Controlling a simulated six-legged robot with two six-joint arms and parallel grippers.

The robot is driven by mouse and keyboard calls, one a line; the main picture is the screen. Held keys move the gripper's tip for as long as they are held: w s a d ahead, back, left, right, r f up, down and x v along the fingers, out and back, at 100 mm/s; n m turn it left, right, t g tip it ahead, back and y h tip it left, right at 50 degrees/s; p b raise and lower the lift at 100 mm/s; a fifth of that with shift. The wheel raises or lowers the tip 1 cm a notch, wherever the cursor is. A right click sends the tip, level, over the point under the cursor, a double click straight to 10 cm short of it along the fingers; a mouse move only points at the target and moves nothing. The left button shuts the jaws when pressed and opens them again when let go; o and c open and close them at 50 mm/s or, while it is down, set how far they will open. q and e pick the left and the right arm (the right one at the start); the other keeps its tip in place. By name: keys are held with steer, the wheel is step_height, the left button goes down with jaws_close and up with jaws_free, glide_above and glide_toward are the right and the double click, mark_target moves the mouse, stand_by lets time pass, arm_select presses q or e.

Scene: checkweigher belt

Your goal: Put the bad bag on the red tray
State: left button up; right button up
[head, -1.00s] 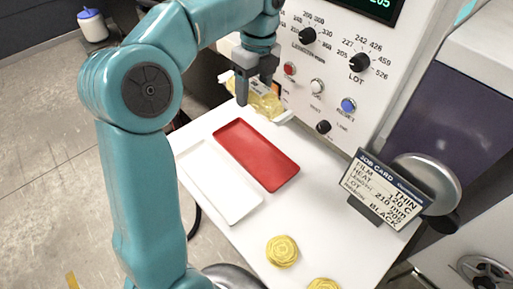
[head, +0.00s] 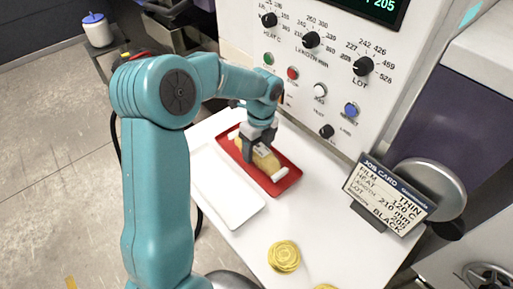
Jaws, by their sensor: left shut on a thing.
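The bag (head: 264,161) is yellowish with white ends. It lies in or just above the red tray (head: 289,184), which is a shallow rectangle on the white table. I cannot tell for certain whether it touches the tray floor. My left gripper (head: 257,150) points down over the tray and is shut on the bag, hiding part of it. My right gripper is not in view.
A white tray (head: 236,207) lies beside the red tray, at its left. A round yellow item (head: 284,256) sits near the front edge. A job card (head: 386,191) stands at the right. The machine panel (head: 325,60) rises behind the table.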

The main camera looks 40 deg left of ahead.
arm_select(q)
steer(key=shift+s, duration=0.1)
steer(key=shift+f, duration=0.1)
steer(key=o, duration=1.3)
steer(key=shift+c, duration=0.2)
